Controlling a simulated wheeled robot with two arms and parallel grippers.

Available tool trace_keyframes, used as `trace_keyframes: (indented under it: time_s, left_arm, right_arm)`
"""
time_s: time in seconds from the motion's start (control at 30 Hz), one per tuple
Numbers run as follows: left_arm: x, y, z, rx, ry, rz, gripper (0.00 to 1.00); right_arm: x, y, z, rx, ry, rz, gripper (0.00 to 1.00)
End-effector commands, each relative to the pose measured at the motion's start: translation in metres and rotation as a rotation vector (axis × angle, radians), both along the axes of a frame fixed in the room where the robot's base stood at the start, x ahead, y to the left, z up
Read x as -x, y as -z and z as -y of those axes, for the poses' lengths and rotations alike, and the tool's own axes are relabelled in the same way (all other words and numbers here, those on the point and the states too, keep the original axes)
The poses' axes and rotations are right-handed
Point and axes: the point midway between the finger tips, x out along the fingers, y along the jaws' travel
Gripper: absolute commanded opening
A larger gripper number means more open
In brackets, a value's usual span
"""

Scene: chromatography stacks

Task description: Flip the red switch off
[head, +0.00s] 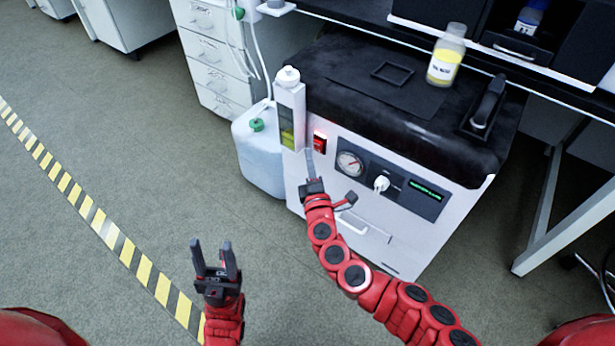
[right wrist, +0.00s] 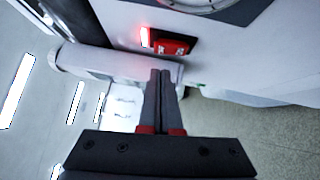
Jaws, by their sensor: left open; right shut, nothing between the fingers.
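The red switch (head: 319,143) is on the upper left of the white machine's front face, and it is lit red at one end. In the right wrist view the red switch (right wrist: 171,43) shows large near the top, with its lit end at the left. My right gripper (head: 309,152) is shut and empty, with its fingertips close beside the switch on its left. In the right wrist view the shut fingers (right wrist: 160,72) point toward the switch and end just below it; I cannot tell whether they touch the machine. My left gripper (head: 212,243) is open and empty above the floor.
The machine front (head: 360,231) also carries a gauge (head: 349,163), a white knob (head: 381,184) and a green display (head: 426,190). A column with yellow-green liquid (head: 287,138) and a large jug (head: 257,160) stand left of the switch.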

Motion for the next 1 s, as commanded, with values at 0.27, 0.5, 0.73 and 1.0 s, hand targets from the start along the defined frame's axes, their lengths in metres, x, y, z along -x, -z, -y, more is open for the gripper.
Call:
trace_keyframes:
  time_s: [0.27, 0.5, 0.73, 1.0]
  left_arm:
    - [0.001, 0.004, 0.000, -0.007, -0.001, 0.005, 0.50]
    - [0.001, 0.004, 0.000, -0.007, 0.000, 0.006, 0.50]
    - [-0.001, -0.014, 0.000, 0.010, 0.001, -0.006, 0.50]
    - [-0.002, -0.008, 0.000, 0.011, 0.002, -0.008, 0.50]
  right_arm:
    - [-0.016, -0.002, 0.013, 0.000, 0.000, 0.000, 0.00]
    - [-0.017, -0.003, 0.013, 0.000, -0.001, 0.000, 0.00]
    - [-0.021, -0.012, 0.016, -0.030, 0.001, -0.041, 0.00]
    - [-0.021, -0.005, 0.016, -0.031, 0.001, -0.045, 0.00]
